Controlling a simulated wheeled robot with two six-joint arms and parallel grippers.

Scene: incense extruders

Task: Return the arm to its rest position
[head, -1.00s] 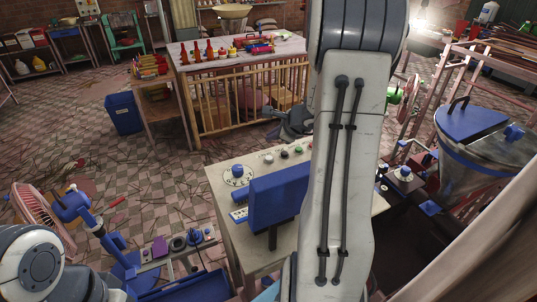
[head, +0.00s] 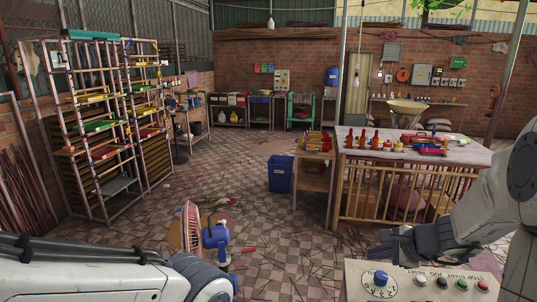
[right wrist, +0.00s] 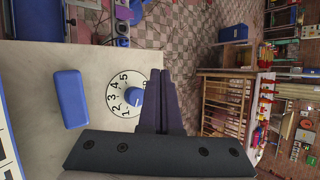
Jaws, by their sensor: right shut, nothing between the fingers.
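My right gripper (head: 380,252) is at the lower right of the head view, above the back of a pale control panel (head: 405,290). Its dark fingers are closed together with nothing between them, and the right wrist view (right wrist: 160,100) shows them over the panel beside the numbered dial. The dial has a blue knob (right wrist: 133,96) and shows in the head view too (head: 380,279). My left arm (head: 90,275) crosses the lower left of the head view; its gripper is out of frame.
A blue block (right wrist: 68,98) sits on the panel. Behind stand a table (head: 455,155) with red bottles, a blue bin (head: 280,173), a pink-and-blue fan (head: 190,228) and a tall rack (head: 95,125). Tiled floor with scattered sticks lies open in the middle.

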